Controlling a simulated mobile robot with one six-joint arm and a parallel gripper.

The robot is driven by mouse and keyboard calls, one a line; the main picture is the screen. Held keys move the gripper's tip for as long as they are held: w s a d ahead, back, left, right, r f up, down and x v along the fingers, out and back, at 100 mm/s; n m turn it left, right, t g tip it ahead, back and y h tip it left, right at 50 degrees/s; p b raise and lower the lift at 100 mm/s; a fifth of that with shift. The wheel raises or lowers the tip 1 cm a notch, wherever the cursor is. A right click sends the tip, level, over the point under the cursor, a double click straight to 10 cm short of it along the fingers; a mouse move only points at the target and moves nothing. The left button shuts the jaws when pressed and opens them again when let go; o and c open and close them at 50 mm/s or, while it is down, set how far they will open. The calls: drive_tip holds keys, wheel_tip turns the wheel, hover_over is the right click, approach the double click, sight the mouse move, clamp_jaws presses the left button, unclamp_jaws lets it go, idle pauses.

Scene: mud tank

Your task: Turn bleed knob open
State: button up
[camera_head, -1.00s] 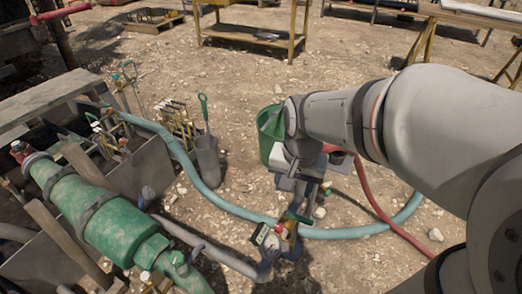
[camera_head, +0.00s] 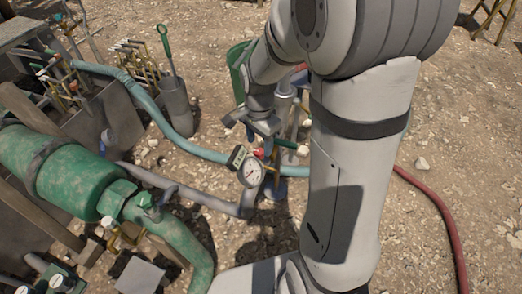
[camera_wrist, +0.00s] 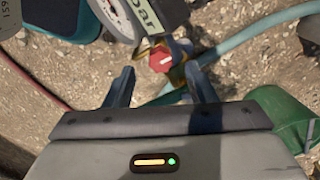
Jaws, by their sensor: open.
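A small red knob (camera_head: 259,153), likely the bleed knob, sits on the pipe fitting beside a round white dial gauge (camera_head: 250,173). In the wrist view the red knob (camera_wrist: 160,60) lies ahead of my gripper (camera_wrist: 159,70), in line with the gap between its two spread fingers. My gripper is open and empty. I cannot tell how far the knob is beyond the fingertips. The gauge (camera_wrist: 112,15) and its "bar" label plate (camera_wrist: 147,18) show above the fingers. In the head view my wrist is just above the knob and the fingers are mostly hidden.
A teal hose (camera_head: 200,148) passes behind the fitting. A red hose (camera_head: 440,215) curves on the ground at right. A green tank (camera_head: 55,170) lies at left. A green bucket (camera_head: 237,70) and a grey tube with a green-handled tool (camera_head: 175,105) stand behind.

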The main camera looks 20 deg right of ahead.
sight(260, 151)
drive_tip(key=shift+f+b, duration=0.4)
drive_tip(key=shift+f, duration=1.1)
drive_tip(key=shift+c, duration=0.3)
drive_tip(key=c, duration=0.9)
